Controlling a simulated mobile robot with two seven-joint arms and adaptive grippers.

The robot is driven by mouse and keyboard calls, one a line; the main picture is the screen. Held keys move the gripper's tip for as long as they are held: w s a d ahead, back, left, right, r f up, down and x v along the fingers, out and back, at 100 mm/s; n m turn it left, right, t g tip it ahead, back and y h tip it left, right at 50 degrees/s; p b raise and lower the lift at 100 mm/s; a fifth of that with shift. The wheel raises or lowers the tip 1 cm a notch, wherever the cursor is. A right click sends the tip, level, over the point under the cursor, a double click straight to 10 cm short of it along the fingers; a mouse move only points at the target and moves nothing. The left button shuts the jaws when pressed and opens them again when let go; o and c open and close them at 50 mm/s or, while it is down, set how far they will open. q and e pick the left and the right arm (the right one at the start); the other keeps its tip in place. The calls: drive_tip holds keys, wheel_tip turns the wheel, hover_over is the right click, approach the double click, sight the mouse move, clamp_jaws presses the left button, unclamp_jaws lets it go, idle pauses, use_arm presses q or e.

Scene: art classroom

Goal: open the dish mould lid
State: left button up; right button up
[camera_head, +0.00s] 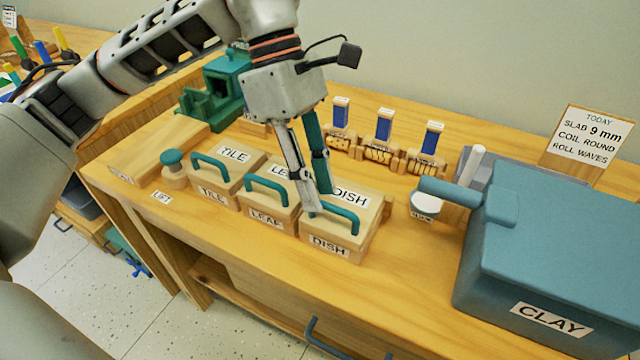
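The dish mould (328,246) is a wooden box labelled DISH at the right end of a row of moulds. Its lid (372,203) lies flat on it, shut as far as I can see, with a teal bar handle (342,216) on top. My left gripper (318,201) points down at the left end of this handle. Its two fingertips are apart, one on the near side and one on the far side. They hide that end of the handle, and I cannot tell whether they touch it. My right gripper is not in view.
The leaf mould (266,218) and tile mould (212,196) stand close on the left. Several blue-handled stamps (383,125) stand behind. A strip of bare table lies in front.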

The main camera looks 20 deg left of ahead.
use_arm(q)
drive_tip(key=shift+d+f, duration=0.1)
drive_tip(key=shift+f, duration=0.2)
drive_tip(key=shift+s, duration=0.1)
clamp_jaws()
drive_tip(key=shift+r, duration=0.2)
